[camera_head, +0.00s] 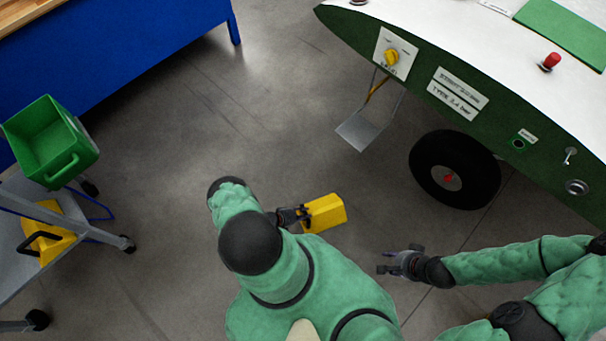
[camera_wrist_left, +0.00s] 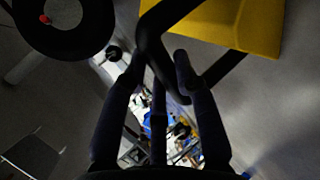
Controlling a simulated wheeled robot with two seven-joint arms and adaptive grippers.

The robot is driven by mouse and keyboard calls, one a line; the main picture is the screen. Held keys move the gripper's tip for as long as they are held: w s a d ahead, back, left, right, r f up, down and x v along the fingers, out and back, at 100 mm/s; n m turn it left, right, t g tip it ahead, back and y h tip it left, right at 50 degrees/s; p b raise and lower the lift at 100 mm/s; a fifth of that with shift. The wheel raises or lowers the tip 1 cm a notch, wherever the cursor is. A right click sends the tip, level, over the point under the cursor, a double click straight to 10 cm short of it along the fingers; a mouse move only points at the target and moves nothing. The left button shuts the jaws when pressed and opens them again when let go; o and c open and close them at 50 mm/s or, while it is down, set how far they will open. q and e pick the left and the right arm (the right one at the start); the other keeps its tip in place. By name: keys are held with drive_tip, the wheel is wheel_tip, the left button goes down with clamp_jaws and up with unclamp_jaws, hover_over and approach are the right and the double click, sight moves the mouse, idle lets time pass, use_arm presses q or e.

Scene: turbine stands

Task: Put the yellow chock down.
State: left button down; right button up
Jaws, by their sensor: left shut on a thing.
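The yellow chock (camera_head: 328,211) is held by my left gripper (camera_head: 302,215) in the middle of the head view, over the grey floor. In the left wrist view, the chock (camera_wrist_left: 235,22) is at the top right, and its black handle (camera_wrist_left: 210,75) passes between the fingers of my left gripper (camera_wrist_left: 160,75), which is shut on it. Whether the chock touches the floor cannot be told. My right gripper (camera_head: 393,262) is open and empty, to the lower right of the chock.
A black wheel (camera_head: 433,165) stands under the green and white machine (camera_head: 470,60) at the upper right. A metal step (camera_head: 360,130) hangs nearby. At the left, a cart (camera_head: 20,195) carries a green bin (camera_head: 45,140) and another yellow chock (camera_head: 48,240). A blue bench (camera_head: 130,50) is behind.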

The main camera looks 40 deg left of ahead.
use_arm(q)
drive_tip(key=shift+d+r, duration=0.1)
drive_tip(key=shift+d, duration=0.05)
drive_tip(key=c, duration=1)
unclamp_jaws()
drive_tip(key=shift+p+v, duration=2.15)
drive_tip(key=shift+v, duration=3.9)
drive_tip(key=shift+w, duration=0.1)
